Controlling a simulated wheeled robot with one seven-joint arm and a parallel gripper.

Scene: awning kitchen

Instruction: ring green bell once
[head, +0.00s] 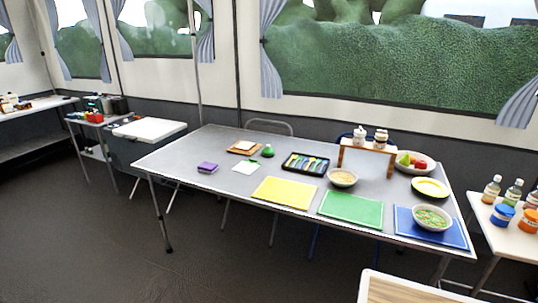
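A small green bell (268,151) stands upright on the grey table (220,143), toward its back left part. It is just right of a wooden board (243,148) with a pale item on it. A white card or napkin (246,167) with something green on it lies in front of the bell. My gripper is not in view, and nothing touches the bell from above.
A purple block (208,167) lies left of the bell, and a black tray (305,164) of utensils right of it. Yellow (285,192), green (351,209) and blue mats line the table's front. A chair (268,126) stands behind. Open floor lies front left.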

